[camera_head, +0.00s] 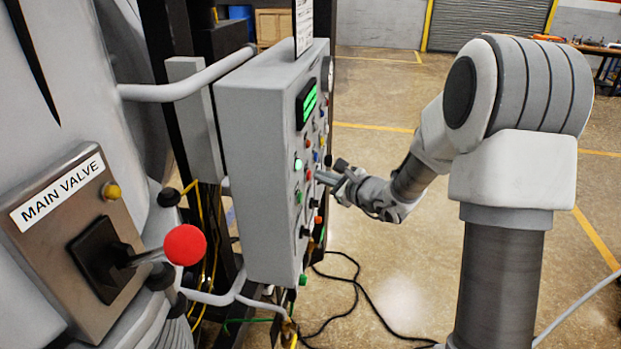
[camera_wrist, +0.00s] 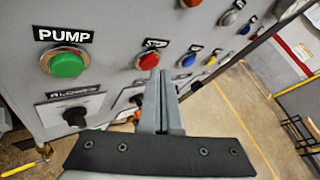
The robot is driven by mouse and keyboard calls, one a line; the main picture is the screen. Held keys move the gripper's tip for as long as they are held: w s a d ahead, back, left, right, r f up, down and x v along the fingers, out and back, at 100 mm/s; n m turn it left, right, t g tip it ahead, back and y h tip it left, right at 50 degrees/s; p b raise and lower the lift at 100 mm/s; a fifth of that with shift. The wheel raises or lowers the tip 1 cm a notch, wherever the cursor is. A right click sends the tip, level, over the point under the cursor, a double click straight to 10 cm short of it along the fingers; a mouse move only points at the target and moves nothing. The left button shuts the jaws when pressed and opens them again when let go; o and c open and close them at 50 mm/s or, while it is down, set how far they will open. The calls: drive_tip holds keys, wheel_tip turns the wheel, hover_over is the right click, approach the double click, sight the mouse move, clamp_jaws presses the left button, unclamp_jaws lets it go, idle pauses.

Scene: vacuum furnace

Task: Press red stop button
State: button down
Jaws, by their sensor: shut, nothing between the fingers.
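The red stop button (camera_wrist: 148,61) sits on the grey control panel under a label reading "STOP". My gripper (camera_wrist: 161,75) is shut and empty. Its fingertips appear just below and right of the red button and overlap its lower edge in the wrist view; I cannot tell whether they touch it. In the head view my gripper (camera_head: 325,177) points left at the front of the control panel (camera_head: 258,160), close to it. Which of the small red dots there is the stop button is unclear.
A green PUMP button (camera_wrist: 65,62) is left of the stop button, with a black knob (camera_wrist: 74,114) below it. Blue (camera_wrist: 187,60) and yellow (camera_wrist: 210,60) buttons are to its right. A red-balled valve lever (camera_head: 185,245) stands at the left. Black cables (camera_head: 350,290) lie on the floor.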

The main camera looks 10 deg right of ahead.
drive_tip(key=shift+w+a+b, duration=0.1)
drive_tip(key=shift+a+b, duration=0.3)
drive_tip(key=shift+b, duration=0.05)
idle(0.6)
drive_tip(key=shift+d, duration=0.1)
drive_tip(key=shift+s+d, duration=0.25)
drive_tip(key=shift+d, duration=0.45)
drive_tip(key=shift+d, duration=0.1)
drive_tip(key=d, duration=0.1)
drive_tip(key=s+d, duration=0.1)
drive_tip(key=d, duration=0.2)
drive_tip(key=shift+s+d, duration=0.3)
idle(0.5)
